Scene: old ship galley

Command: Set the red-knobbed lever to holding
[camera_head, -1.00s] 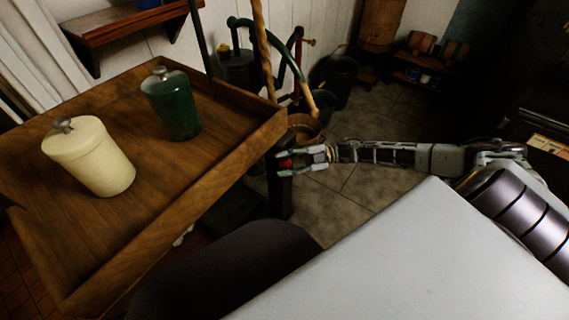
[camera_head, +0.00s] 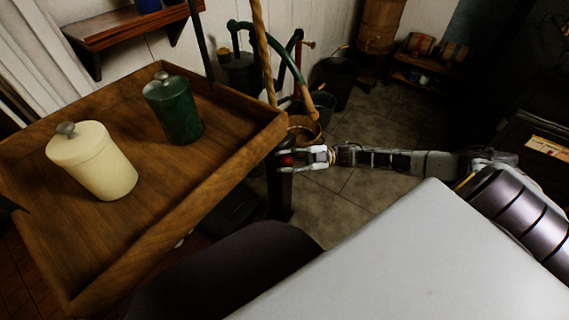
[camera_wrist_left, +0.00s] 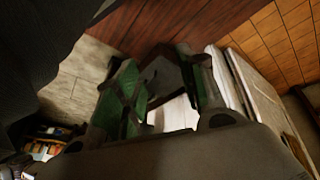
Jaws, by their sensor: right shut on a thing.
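The red knob (camera_head: 286,161) of the lever shows as a small red spot just past the right edge of the wooden tray-like table, in the head view. My right gripper (camera_head: 298,158) is shut on it, with its fingers on either side of the knob. The lever's shaft and any position marks are hidden or too dark to make out. My left gripper (camera_wrist_left: 160,92) shows in the left wrist view with its green-padded fingers apart and nothing between them.
The raised-rim wooden table (camera_head: 225,165) holds a cream lidded jar (camera_head: 105,170) and a green lidded jar (camera_head: 178,115). Behind stand a green curved pipe (camera_head: 275,50), a wooden bucket (camera_head: 305,128) and a dark bucket (camera_head: 338,75). Tiled floor (camera_head: 385,190) lies open below my right arm.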

